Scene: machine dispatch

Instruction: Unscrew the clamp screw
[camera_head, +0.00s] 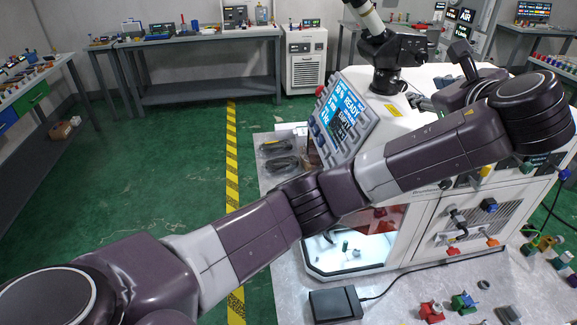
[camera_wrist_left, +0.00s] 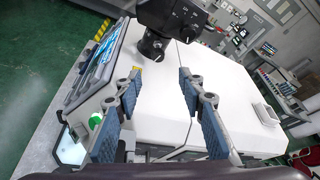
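My left gripper (camera_head: 441,80) is above the white top of the machine (camera_head: 437,75), its arm crossing the head view from the left. In the left wrist view the two blue-padded fingers (camera_wrist_left: 159,78) are spread wide with nothing between them. The white machine top (camera_wrist_left: 160,100) lies beyond the fingers. No clamp screw can be made out in either view. Red parts (camera_head: 382,218) show inside the lit chamber (camera_head: 350,259), partly hidden by my left forearm. My right gripper is not in view.
A black device (camera_head: 388,62) with a pale tube stands on the machine top, close to my left gripper. A tilted display panel (camera_head: 343,115) reads READY. A black pedal-like box (camera_head: 335,304) and several small coloured parts (camera_head: 464,301) lie on the grey surface in front.

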